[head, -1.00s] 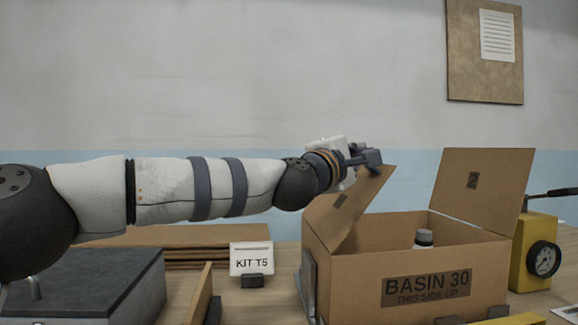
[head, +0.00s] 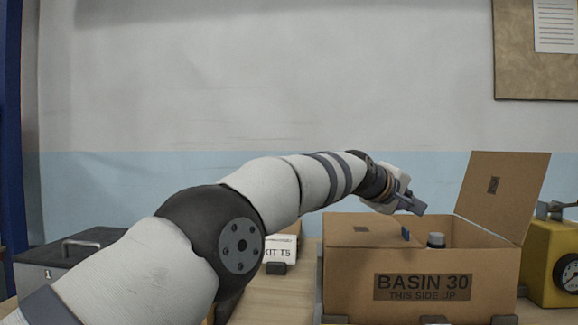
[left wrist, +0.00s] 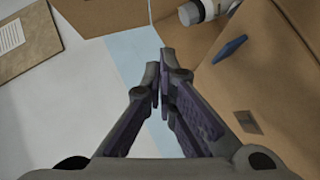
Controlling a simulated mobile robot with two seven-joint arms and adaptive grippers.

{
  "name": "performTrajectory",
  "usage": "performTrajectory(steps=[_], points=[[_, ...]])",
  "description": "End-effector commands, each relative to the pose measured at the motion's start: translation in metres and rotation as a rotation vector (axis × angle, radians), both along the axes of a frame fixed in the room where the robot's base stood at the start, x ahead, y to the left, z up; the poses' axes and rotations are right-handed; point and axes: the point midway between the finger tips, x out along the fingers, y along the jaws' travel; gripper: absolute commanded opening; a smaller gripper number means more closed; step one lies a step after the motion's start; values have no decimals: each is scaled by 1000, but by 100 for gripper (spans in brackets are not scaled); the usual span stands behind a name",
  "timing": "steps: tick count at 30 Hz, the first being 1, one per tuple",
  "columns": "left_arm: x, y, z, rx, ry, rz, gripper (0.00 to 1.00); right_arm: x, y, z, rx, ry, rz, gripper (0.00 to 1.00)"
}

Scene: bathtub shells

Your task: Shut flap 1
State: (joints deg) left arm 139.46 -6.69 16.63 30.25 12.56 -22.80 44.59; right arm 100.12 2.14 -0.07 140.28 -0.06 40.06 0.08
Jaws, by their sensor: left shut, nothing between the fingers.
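The cardboard box (head: 345,290) marked BASIN 30 stands on the table at the right of the head view. Flap 1 (head: 350,239), on its left side, is folded inward and lies about level over the left part of the opening. A dark label and a small blue tab (head: 405,233) show on it. In the left wrist view flap 1 (left wrist: 275,75) fills the right side. My left gripper (head: 420,209) is shut and empty, above and behind the flap's free edge; contact cannot be told. Its fingertips (left wrist: 158,75) meet in the wrist view. My right gripper is not in view.
Flap 2 (head: 502,195) stands up and open at the box's right. A white bottle with a dark cap (head: 436,240) is inside the box. A KIT T5 sign (head: 279,250) stands left, a yellow gauge unit (head: 545,262) right, a grey case (head: 60,262) far left.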

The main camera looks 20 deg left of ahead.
Motion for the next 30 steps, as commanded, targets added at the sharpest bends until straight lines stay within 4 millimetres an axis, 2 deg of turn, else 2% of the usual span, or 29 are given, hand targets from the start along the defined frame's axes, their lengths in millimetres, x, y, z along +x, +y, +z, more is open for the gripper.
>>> performTrajectory(steps=[3,10,30], points=[[3,1,-14,49,22,1,0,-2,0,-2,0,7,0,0],[5,1,-26,46,21,1,0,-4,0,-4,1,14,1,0],[6,1,-30,45,18,1,0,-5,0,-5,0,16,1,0]])
